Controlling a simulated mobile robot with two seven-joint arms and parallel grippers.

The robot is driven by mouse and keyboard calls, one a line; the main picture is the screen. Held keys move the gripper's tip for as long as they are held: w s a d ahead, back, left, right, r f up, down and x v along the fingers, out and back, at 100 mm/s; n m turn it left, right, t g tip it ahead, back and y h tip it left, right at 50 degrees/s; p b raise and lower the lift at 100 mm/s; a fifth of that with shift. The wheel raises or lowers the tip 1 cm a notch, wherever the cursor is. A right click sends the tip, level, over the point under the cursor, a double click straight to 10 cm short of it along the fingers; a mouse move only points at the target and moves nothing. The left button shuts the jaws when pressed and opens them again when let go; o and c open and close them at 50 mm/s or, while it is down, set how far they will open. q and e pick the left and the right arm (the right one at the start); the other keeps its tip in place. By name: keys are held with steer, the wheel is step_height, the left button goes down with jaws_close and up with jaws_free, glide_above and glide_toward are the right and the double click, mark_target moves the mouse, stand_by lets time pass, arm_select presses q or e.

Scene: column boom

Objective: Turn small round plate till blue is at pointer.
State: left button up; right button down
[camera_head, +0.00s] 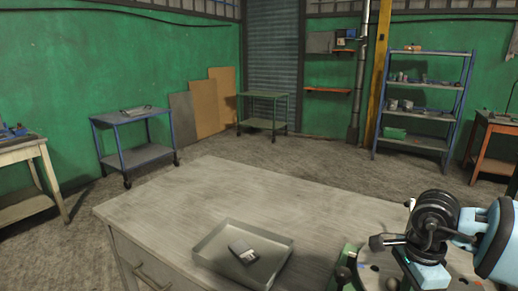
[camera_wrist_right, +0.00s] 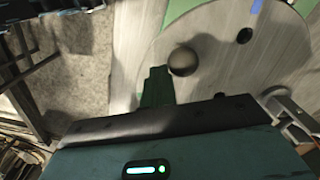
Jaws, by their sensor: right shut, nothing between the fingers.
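The small round plate (camera_wrist_right: 225,60) is grey and fills the upper right of the right wrist view. In the head view the plate (camera_head: 376,272) shows partly at the bottom right, behind my arm. My right gripper (camera_head: 405,262) is shut and empty, close over the plate. Its fingertips are not clear. I cannot make out the pointer. My left gripper is not in view.
The plate's stand is at the right of a grey workbench (camera_head: 200,190). A shallow metal tray (camera_head: 281,251) with a small dark-and-light object (camera_head: 243,250) lies left of it. The bench's left and far parts are clear. Carts, a shelf rack (camera_head: 424,115) and side tables stand beyond.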

mark_target(393, 281)
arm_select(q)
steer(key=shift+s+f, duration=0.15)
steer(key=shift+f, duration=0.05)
arm_select(e)
steer(key=shift+w+a, duration=0.55)
steer(key=shift+w, duration=0.1)
steer(key=shift+w+a+b, duration=0.3)
steer(key=shift+w+a, duration=0.15)
steer(key=shift+w, duration=0.3)
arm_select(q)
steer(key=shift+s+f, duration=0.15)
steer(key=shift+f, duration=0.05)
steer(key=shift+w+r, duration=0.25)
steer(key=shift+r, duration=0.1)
arm_select(e)
steer(key=shift+s+d, duration=0.3)
steer(key=shift+s, duration=0.25)
steer(key=shift+r+p, duration=1.85)
steer(key=shift+r, duration=2.7)
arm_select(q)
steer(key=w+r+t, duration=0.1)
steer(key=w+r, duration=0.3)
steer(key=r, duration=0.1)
